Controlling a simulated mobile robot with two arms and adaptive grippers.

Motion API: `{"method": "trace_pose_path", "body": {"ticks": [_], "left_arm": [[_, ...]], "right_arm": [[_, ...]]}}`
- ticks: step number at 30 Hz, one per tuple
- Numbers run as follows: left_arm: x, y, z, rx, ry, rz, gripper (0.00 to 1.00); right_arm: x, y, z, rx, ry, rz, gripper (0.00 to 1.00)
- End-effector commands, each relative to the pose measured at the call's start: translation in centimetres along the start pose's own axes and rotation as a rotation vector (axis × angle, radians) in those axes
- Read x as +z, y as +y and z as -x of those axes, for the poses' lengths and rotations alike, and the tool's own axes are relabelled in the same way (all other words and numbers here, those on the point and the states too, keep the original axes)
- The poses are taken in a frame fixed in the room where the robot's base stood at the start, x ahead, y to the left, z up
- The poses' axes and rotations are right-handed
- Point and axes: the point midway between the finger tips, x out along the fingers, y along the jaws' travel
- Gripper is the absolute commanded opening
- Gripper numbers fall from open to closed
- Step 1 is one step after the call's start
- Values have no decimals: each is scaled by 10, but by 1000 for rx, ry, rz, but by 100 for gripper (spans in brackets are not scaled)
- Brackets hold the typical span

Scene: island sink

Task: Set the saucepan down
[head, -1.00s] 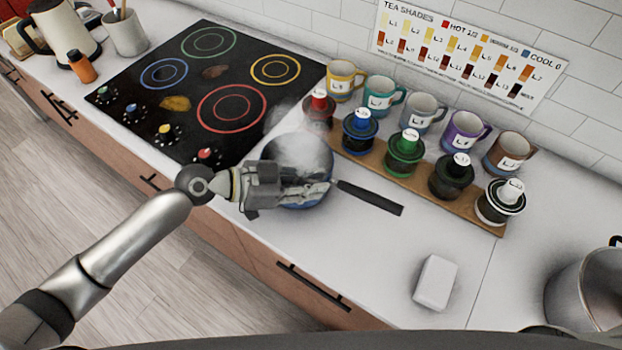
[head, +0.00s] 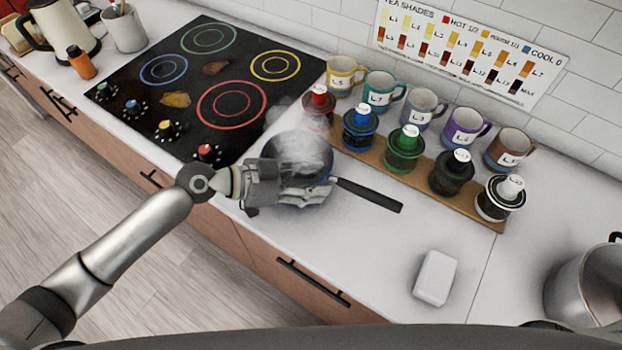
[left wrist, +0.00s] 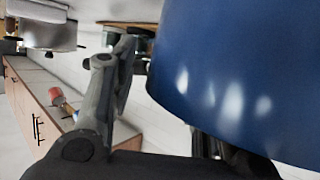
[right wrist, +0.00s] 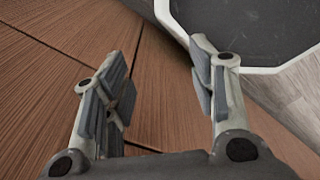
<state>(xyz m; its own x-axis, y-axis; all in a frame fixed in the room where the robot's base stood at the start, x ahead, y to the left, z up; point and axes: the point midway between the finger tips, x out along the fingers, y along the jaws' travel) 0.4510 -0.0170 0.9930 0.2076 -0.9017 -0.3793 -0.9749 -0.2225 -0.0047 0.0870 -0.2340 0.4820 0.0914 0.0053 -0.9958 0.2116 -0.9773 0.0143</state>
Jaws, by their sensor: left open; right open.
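The blue saucepan (head: 298,158) sits on the white counter, right of the stove's front corner. Its dark handle (head: 368,195) points right, and steam rises from it. My left gripper (head: 310,196) is open beside the pan's near side, partly covering its lower wall. In the left wrist view the pan's blue wall (left wrist: 240,70) fills the upper right, close to a finger; whether they touch I cannot tell. My right gripper (right wrist: 160,95) is open and empty in the right wrist view, over a brown wooden surface. It is not visible in the head view.
A black stove (head: 215,80) with coloured rings lies left of the pan. A wooden rack (head: 430,180) of lidded cups and several mugs stand behind it. A white block (head: 435,278) and a metal pot (head: 588,288) are at the right. Bare counter lies in front of the handle.

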Motion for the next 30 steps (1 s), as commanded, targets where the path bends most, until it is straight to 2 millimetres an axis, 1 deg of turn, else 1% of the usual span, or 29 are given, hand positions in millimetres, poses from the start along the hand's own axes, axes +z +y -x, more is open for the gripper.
{"method": "trace_pose_path", "body": {"ticks": [2,5,15,19,24,30], "left_arm": [[-2,0,2,0,-1,0,43],[2,-1,15,-2,-2,0,43],[4,0,83,-2,-3,0,43],[3,0,103,-1,-3,1,43],[0,0,117,0,0,0,43],[-2,0,121,1,1,0,43]], "right_arm": [[0,0,3,-1,0,0,52],[0,-1,-6,-1,0,0,52],[3,-1,-33,-1,0,1,52],[4,-1,-40,-1,0,1,52],[4,-1,-43,0,0,1,52],[5,1,-43,1,-1,2,52]]}}
